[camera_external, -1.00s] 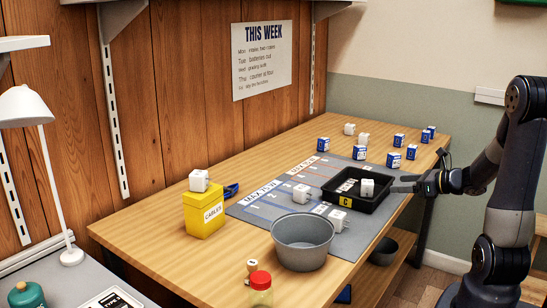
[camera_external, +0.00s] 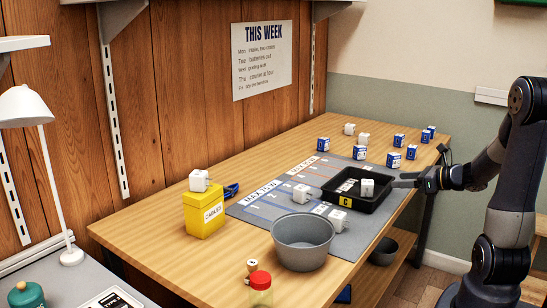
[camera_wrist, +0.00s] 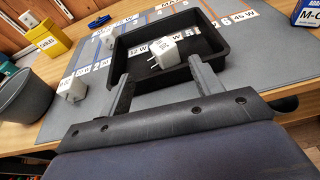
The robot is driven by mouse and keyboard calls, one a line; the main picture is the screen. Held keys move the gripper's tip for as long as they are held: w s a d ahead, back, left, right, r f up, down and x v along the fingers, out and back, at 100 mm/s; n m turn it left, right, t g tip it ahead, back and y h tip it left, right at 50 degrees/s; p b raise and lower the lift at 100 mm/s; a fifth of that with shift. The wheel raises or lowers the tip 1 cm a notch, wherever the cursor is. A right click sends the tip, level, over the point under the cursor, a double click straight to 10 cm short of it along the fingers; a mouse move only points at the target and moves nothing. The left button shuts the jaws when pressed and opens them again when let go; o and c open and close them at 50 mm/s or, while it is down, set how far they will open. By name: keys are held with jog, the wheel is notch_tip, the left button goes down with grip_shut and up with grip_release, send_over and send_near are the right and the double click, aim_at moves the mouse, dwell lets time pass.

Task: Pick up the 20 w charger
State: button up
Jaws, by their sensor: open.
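Several white cube chargers show; I cannot read a rating on any, so I cannot tell which is 20 W. One white charger (camera_external: 367,188) sits in the black tray (camera_external: 345,204); it also shows in the wrist view (camera_wrist: 165,52), with its prongs toward the lower left. Others are on the mat (camera_external: 300,194) (camera_external: 338,219), on the yellow box (camera_external: 199,181) and at the back of the table (camera_external: 363,139). My gripper (camera_external: 400,181) is open and empty at the tray's right side. In the wrist view, its fingers (camera_wrist: 158,72) reach over the tray's near rim, either side of the charger.
A grey bowl (camera_external: 303,243) stands at the near edge of the mat. The yellow cable box (camera_external: 205,219) is at the left. Several blue boxes (camera_external: 394,159) stand behind the tray. A red-lidded jar (camera_external: 260,290) is at the front.

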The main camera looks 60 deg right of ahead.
jog(key=w+a+r+m+t+p, duration=0.1)
jog(key=w+a+r+m+p, duration=0.1)
jog(key=w+a+r+m, duration=0.45)
jog(key=m+g+y+p, duration=0.15)
jog(key=m+p, duration=0.25)
jog(key=m, duration=2.4)
send_over(344, 216)
jog(key=s, duration=0.5)
notch_tip(344, 216, down, 2)
jog(key=shift+g+h, duration=0.25)
jog(key=shift+g, duration=0.1)
jog(key=f, duration=0.6)
jog(key=shift+d+f, duration=0.15)
jog(key=shift+d, duration=0.1)
jog(key=shift+f, duration=0.35)
jog(key=shift+x, duration=3.75)
